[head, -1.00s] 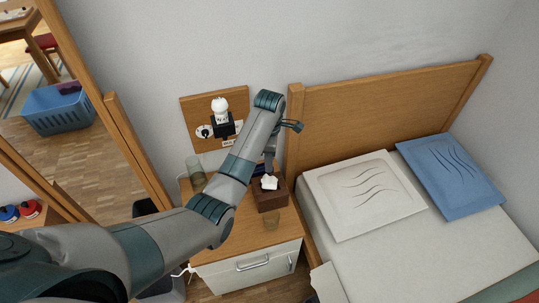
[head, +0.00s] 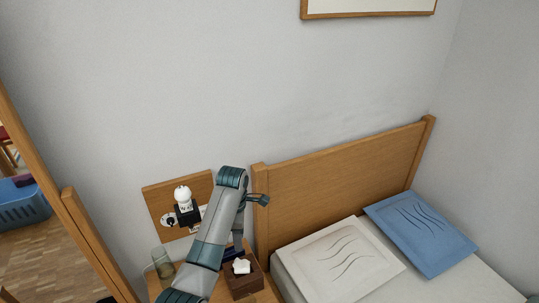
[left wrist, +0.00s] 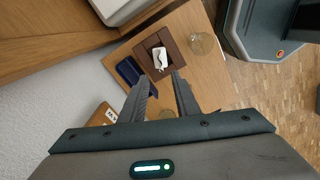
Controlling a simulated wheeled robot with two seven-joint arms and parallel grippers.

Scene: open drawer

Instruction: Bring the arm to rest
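My left arm rises over the nightstand (left wrist: 205,75), and its left gripper (left wrist: 161,74) hangs down above the top. In the left wrist view its two fingers are apart with nothing held between them. Past the fingertips is a brown tissue box (left wrist: 171,41) with a white tissue, apart from the fingers. The box also shows in the head view (head: 247,288), right of my forearm. The gripper is mostly hidden behind my arm in the head view. My right gripper is in neither view.
A dark blue object (left wrist: 128,71) lies beside the tissue box. A clear glass (left wrist: 202,43) stands near the box, and a taller glass (head: 162,264) left of my arm. The wooden headboard (head: 340,183) and wall are close by. A bed with white and blue pillows (head: 420,232) is at right.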

